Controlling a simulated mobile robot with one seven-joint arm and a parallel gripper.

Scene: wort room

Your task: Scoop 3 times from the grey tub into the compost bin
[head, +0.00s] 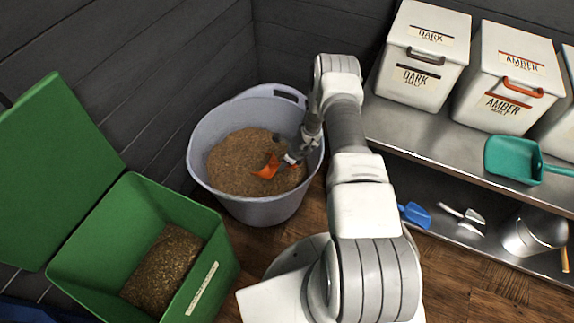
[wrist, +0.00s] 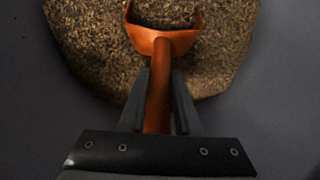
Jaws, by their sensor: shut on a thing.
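The grey tub (head: 203,128) stands on the floor against the walls, with brown grain (head: 232,160) inside. My gripper (head: 294,158) is inside the tub, shut on the handle of an orange scoop (head: 266,168). In the wrist view, the fingers (wrist: 158,105) hold the scoop's handle, and the orange scoop (wrist: 163,40) points into the grain (wrist: 90,45). The scoop's bowl is at the grain; I cannot tell how much it holds. The green compost bin (head: 212,255) stands open at the lower left, its lid (head: 50,165) tilted back, with brown grain (head: 163,268) inside.
A metal shelf (head: 400,140) at the right holds white "DARK" (head: 420,85) and "AMBER" (head: 505,105) bins and a teal scoop (head: 512,160). Its lower level has a blue scoop (head: 415,214), a white scoop (head: 463,215) and a metal bucket (head: 530,237). Wooden floor lies between tub and bin.

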